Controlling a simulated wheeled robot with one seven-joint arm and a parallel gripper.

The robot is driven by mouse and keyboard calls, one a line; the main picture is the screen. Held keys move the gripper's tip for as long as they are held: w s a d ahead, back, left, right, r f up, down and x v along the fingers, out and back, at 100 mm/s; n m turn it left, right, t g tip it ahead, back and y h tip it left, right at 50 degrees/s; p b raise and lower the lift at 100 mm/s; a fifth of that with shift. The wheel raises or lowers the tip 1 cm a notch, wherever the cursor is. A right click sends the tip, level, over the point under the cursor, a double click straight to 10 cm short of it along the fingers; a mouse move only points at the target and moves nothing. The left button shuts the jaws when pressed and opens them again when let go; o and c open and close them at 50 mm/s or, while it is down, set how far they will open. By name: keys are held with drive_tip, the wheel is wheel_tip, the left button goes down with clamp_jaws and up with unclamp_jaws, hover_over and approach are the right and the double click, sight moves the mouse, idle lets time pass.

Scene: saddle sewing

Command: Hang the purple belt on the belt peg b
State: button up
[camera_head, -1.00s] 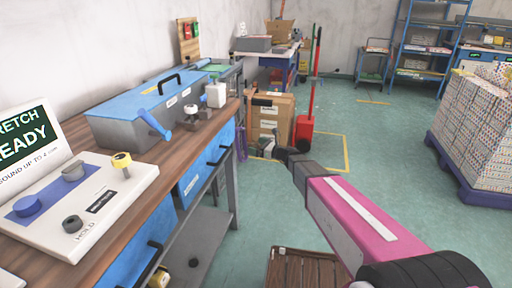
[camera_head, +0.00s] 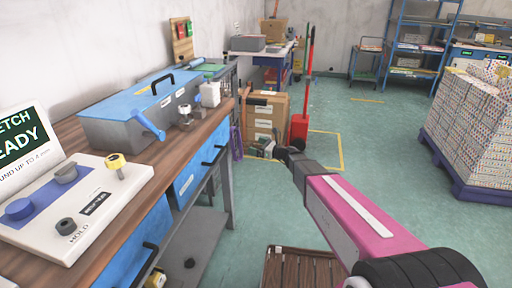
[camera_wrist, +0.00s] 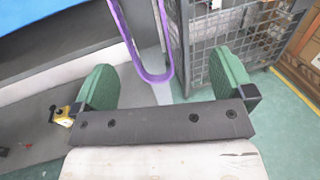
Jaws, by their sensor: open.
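The purple belt (camera_wrist: 157,74) hangs as a narrow loop in the wrist view, its lower bend between the two green finger pads and its top out of frame. It also shows as a thin purple strip in the head view (camera_head: 237,146), at the far end of the workbench. My gripper (camera_wrist: 167,85) is open, with a pad on each side of the loop and clear gaps to it. In the head view my gripper (camera_head: 262,149) is small and lies just right of the belt. I cannot pick out belt peg b in either view.
The wooden workbench (camera_head: 69,132) with blue drawers runs along the left. Cardboard boxes (camera_head: 265,120) and a red hand truck (camera_head: 299,130) stand beyond my gripper. A grey mesh cage (camera_wrist: 235,40) is close behind the belt. A slatted wooden crate top (camera_head: 300,268) is at the bottom.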

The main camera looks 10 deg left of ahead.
drive_tip(key=shift+w+d+v, duration=0.1)
drive_tip(key=shift+w+v, duration=0.1)
drive_tip(key=shift+v, duration=0.7)
drive_tip(key=shift+w+d+v, duration=0.1)
drive_tip(key=shift+w+v, duration=0.1)
drive_tip(key=shift+v, duration=0.7)
drive_tip(key=shift+w+v, duration=0.25)
drive_tip(key=shift+v, duration=0.7)
drive_tip(key=s+d+f+n+g+h, duration=0.2)
drive_tip(key=s+d+f+n+h, duration=0.2)
drive_tip(key=s+d+n, duration=0.25)
drive_tip(key=s+d+f+n+g+h, duration=0.2)
drive_tip(key=s+d+f+n+h, duration=0.2)
drive_tip(key=s+d+n, duration=0.25)
drive_tip(key=s+d+n+g+h, duration=0.1)
drive_tip(key=s+d+n+h, duration=0.3)
drive_tip(key=d, duration=0.4)
drive_tip(key=s+d+f+n+h, duration=0.1)
drive_tip(key=s+d+n+h, duration=0.3)
drive_tip(key=d, duration=0.4)
drive_tip(key=shift+s+d+n+g+h, duration=0.4)
drive_tip(key=shift+s+h, duration=0.1)
drive_tip(key=shift+s, duration=0.55)
drive_tip(key=shift+a, duration=0.1)
drive_tip(key=shift+c, duration=0.3)
